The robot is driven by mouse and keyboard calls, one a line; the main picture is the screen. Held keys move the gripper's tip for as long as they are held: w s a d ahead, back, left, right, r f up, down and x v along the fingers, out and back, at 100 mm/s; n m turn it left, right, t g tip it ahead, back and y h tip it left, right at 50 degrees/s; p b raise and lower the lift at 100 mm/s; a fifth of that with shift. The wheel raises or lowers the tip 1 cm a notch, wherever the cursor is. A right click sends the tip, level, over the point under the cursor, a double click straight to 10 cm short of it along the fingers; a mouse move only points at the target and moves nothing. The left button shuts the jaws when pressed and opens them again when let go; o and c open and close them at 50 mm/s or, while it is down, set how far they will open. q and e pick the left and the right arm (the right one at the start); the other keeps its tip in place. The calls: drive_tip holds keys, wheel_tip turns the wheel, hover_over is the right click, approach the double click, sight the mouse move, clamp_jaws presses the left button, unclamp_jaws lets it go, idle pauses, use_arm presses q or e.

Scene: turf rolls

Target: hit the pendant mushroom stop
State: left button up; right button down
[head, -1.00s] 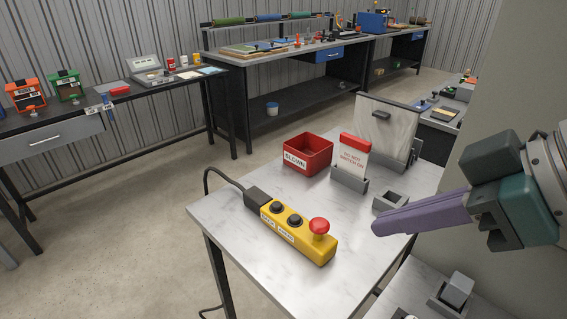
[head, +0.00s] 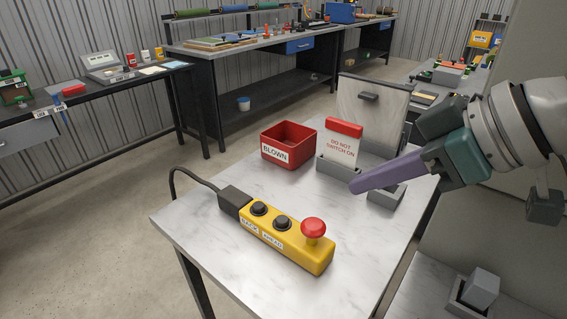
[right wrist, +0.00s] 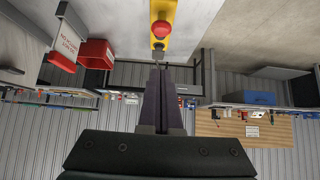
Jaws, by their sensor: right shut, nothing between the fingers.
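The yellow pendant (head: 284,240) lies on the marble-topped table with two black buttons and a black cable end at its left. Its red mushroom stop (head: 313,228) stands up at the right end. My right gripper (head: 354,188) is shut and empty, its purple fingers pointing left, above the table and to the upper right of the stop, apart from it. In the right wrist view the closed fingers (right wrist: 159,70) point towards the pendant (right wrist: 164,10), with the red stop (right wrist: 161,28) just beyond the tips. My left gripper is not in view.
A red bin labelled BLOWN (head: 288,145) and a "do not switch on" sign (head: 342,143) in a grey holder stand behind the pendant. A grey block (head: 386,196) sits below the gripper. The table (head: 225,271) is bare in front of the pendant.

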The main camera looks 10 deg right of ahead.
hover_over(320, 228)
drive_tip(key=f, duration=0.5)
drive_tip(key=shift+s+d+f+b, duration=0.15)
drive_tip(key=shift+s+f+b, duration=0.05)
drive_tip(key=shift+b, duration=0.2)
wheel_tip(320, 228, down, 3)
drive_tip(key=shift+r, duration=0.2)
drive_tip(key=shift+d+f, duration=0.1)
drive_tip(key=shift+f, duration=0.5)
wheel_tip(320, 228, down, 2)
drive_tip(key=shift+f+b, duration=0.15)
drive_tip(key=shift+b, duration=1)
drive_tip(key=shift+s, duration=0.1)
